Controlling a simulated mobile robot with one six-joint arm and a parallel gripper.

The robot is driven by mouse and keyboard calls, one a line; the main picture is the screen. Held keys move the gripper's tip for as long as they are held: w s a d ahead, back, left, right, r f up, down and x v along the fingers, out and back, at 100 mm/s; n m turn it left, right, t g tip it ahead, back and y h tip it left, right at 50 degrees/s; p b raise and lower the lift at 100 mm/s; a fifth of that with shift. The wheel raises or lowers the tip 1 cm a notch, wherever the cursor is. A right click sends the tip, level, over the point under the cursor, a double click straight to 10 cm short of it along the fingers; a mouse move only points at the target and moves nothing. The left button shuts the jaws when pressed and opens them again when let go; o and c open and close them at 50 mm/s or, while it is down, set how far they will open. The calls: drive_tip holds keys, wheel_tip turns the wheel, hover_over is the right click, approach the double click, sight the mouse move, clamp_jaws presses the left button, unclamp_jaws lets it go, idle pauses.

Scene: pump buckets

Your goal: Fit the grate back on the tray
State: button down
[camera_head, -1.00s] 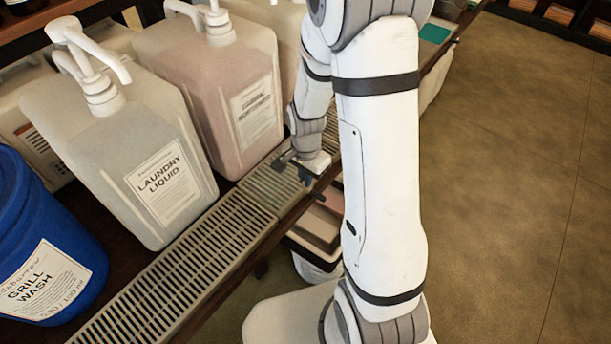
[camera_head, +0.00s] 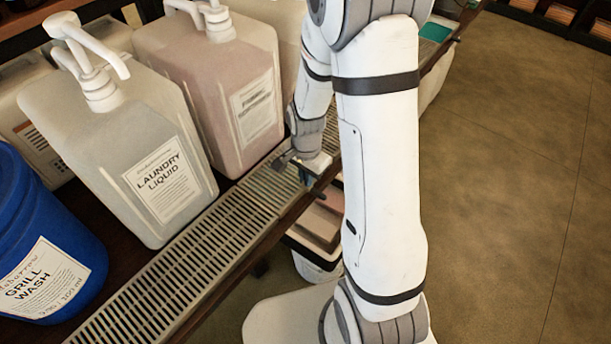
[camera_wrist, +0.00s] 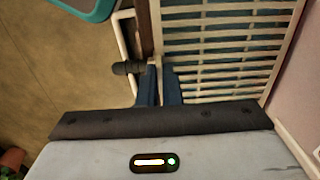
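The pale slatted grate (camera_head: 222,228) lies along the tray (camera_head: 205,292) at the shelf's front edge in the head view. The grate's near part also fills the upper right of the wrist view (camera_wrist: 222,42). My gripper (camera_wrist: 159,88) is at the grate's left edge in the wrist view, its two blue-grey fingers close together with a thin pale edge between them. In the head view my gripper (camera_head: 304,176) is small, at the far part of the grate by the shelf edge. Whether the grate sits fully flush cannot be told.
A laundry liquid jug (camera_head: 125,165), a pinkish jug (camera_head: 222,90) and a blue grill wash bucket (camera_head: 40,240) stand close behind the tray. A dark knob-like piece (camera_wrist: 129,68) sticks out beside my fingers. Open floor (camera_head: 510,190) lies to the right.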

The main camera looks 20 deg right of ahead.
drive_tip(key=c, duration=1.5)
unclamp_jaws()
drive_tip(key=shift+c, duration=0.2)
drive_tip(key=shift+r, duration=3.9)
drive_tip(key=s+r+n+t, duration=0.2)
drive_tip(key=s+r+n, duration=0.8)
drive_tip(key=s+r, duration=0.4)
drive_tip(key=shift+n+t, duration=0.3)
drive_tip(key=shift+n, duration=0.1)
